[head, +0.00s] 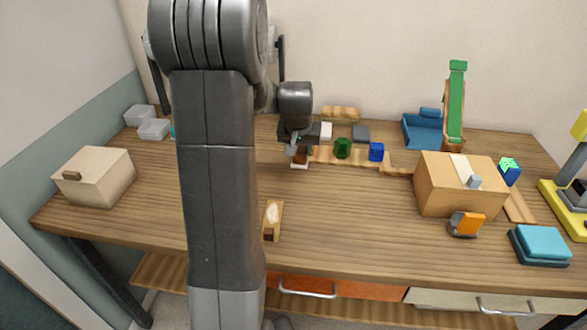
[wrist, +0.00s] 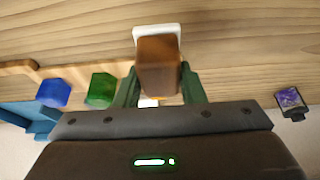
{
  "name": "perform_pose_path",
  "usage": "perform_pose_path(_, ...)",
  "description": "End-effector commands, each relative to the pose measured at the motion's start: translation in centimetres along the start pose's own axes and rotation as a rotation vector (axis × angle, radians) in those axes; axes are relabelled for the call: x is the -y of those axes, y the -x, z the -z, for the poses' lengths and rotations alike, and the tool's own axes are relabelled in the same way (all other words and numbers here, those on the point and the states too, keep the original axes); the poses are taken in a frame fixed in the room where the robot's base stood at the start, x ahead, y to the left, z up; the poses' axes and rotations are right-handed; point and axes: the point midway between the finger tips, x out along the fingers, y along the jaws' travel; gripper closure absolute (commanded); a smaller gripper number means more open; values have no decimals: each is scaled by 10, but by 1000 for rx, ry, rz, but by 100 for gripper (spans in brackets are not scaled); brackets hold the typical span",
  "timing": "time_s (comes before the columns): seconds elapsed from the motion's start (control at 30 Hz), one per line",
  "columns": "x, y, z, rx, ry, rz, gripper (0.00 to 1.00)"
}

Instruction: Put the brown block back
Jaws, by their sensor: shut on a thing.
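The brown block (wrist: 158,65) is between the two dark green fingers of my gripper (wrist: 160,88) in the wrist view, and the gripper is shut on it. In the head view my gripper (head: 299,150) points down toward the back of the table, left of a green block (head: 342,148). The brown block (head: 300,157) shows there only as a small patch below the fingers. A small white piece (head: 299,166) lies under or just in front of the block; it also shows past the block in the wrist view (wrist: 157,30). I cannot tell whether block and white piece touch.
A blue block (head: 376,152) stands right of the green block, by a wooden strip (head: 400,171). A cardboard box (head: 455,190) stands at right, a beige box (head: 95,178) at left. A wooden holder (head: 271,222) lies near the front edge. The table's middle is clear.

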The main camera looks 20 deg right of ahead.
Motion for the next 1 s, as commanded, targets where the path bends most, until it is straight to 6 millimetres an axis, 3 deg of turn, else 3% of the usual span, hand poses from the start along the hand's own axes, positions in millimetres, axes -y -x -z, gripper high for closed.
perform_pose_path(0.4, 0, -48, -20, 1, 2, 0, 82)
perform_pose_path(0.83, 0, -57, -23, -1, 1, 0, 82)
perform_pose_path(0.87, 0, -57, -23, -1, 1, 0, 62)
perform_pose_path(0.97, 0, -56, -23, -1, 1, 0, 42)
perform_pose_path(1.0, 0, -56, -23, -1, 1, 0, 42)
